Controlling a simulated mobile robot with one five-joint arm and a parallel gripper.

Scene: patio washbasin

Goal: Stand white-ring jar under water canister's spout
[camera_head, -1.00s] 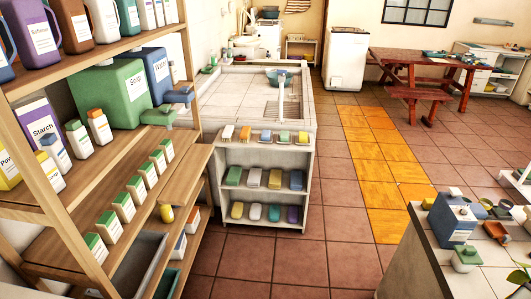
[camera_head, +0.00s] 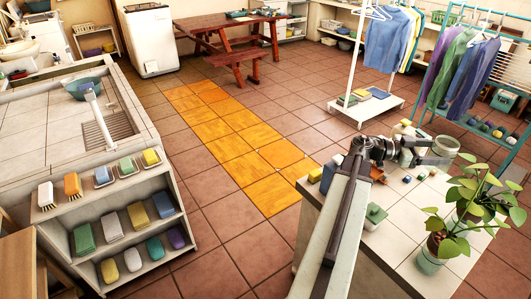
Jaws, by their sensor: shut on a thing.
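My arm reaches up over the counter (camera_head: 405,240) at right, with its dark wrist turned to the right. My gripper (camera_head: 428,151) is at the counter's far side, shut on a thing. A grey-green, round piece (camera_head: 445,146) shows at its tips; it may be the held jar, but no white ring can be made out. A small green jar or box (camera_head: 375,216) stands to the right of my arm.
Several small coloured things (camera_head: 408,178) lie on the counter near my gripper. A leafy potted plant (camera_head: 435,246) stands at the counter's right. A tiled basin unit (camera_head: 40,128) is at left, and clothes racks (camera_head: 356,60) are behind. The counter's front middle is bare.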

